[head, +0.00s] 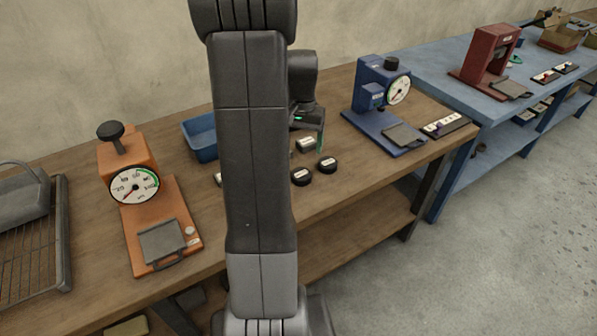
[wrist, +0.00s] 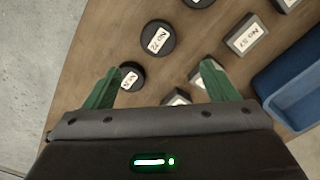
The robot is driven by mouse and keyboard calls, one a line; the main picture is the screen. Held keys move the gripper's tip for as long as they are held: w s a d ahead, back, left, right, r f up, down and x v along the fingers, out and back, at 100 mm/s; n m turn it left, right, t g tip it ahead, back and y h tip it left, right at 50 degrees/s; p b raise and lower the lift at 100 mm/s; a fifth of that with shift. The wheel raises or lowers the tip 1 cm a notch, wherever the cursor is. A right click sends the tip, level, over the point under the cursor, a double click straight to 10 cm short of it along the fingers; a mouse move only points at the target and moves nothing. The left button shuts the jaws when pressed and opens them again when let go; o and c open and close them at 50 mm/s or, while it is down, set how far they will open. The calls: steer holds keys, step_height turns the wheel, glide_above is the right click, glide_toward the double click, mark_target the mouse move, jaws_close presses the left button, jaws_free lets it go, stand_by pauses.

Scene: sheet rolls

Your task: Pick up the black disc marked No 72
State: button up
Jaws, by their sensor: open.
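The black disc marked No 72 (wrist: 158,38) lies flat on the wooden bench, its white label up. It sits beyond my fingertips in the wrist view. In the head view it appears to be the nearer-left of two black discs (head: 301,176). My gripper (wrist: 160,66) is open and empty, its green fingers spread above the bench. It also shows in the head view (head: 312,136), partly hidden by my arm. A second black disc (wrist: 130,76) lies beside the left finger, its label partly readable.
Blocks, including No 57 (wrist: 245,38), lie right of the disc, with a further black disc at the top edge. A blue tray (wrist: 290,90) is at the right. An orange gauge press (head: 140,190) and blue one (head: 375,100) flank the area.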

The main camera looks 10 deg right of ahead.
glide_above(301, 173)
step_height(301, 173, down, 6)
steer(key=shift+w+r, duration=0.15)
steer(key=shift+r, duration=0.1)
steer(key=shift+s+f, duration=0.2)
steer(key=shift+f, duration=2.55)
steer(key=c, duration=1.1)
